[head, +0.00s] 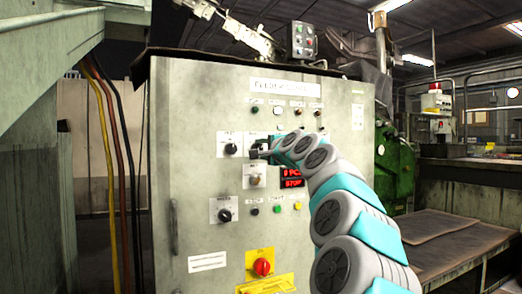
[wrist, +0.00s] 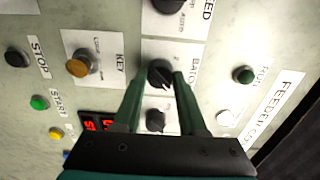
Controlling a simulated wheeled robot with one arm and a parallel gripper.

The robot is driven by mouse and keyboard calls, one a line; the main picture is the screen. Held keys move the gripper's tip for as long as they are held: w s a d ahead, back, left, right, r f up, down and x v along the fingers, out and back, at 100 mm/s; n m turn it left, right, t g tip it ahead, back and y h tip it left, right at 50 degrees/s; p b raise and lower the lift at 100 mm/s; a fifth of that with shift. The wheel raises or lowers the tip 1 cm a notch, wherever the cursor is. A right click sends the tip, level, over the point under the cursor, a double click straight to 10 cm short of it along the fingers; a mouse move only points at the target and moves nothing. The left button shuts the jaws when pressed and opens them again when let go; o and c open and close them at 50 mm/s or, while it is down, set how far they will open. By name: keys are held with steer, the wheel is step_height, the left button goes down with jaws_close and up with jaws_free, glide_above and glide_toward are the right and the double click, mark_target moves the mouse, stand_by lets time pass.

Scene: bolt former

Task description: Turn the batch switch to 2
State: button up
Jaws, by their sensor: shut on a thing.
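The batch switch (wrist: 160,74) is a black rotary knob on a white plate, with part of its "BATCH" label showing in the wrist view. My gripper (wrist: 159,78) has one finger on each side of this knob, shut on it. In the head view, my gripper (head: 262,153) reaches the panel from the right, and my wrist and fingers cover most of the switch. I cannot read clearly which number the knob points to.

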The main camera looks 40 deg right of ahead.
jaws_close()
steer(key=shift+f+n+b, duration=0.15)
steer(key=shift+n+b, duration=0.15)
steer(key=shift+n, duration=0.2)
steer(key=n+b, duration=0.1)
steer(key=n, duration=0.1)
steer(key=shift+n+b, duration=0.35)
steer(key=shift+n, duration=0.05)
steer(key=n+b, duration=0.2)
steer(key=n, duration=0.3)
steer(key=shift+w+n, duration=0.1)
steer(key=shift+n, duration=0.2)
steer(key=n+b, duration=0.1)
steer(key=n, duration=0.3)
steer(key=shift+n+b, duration=0.55)
steer(key=shift+n, duration=1.95)
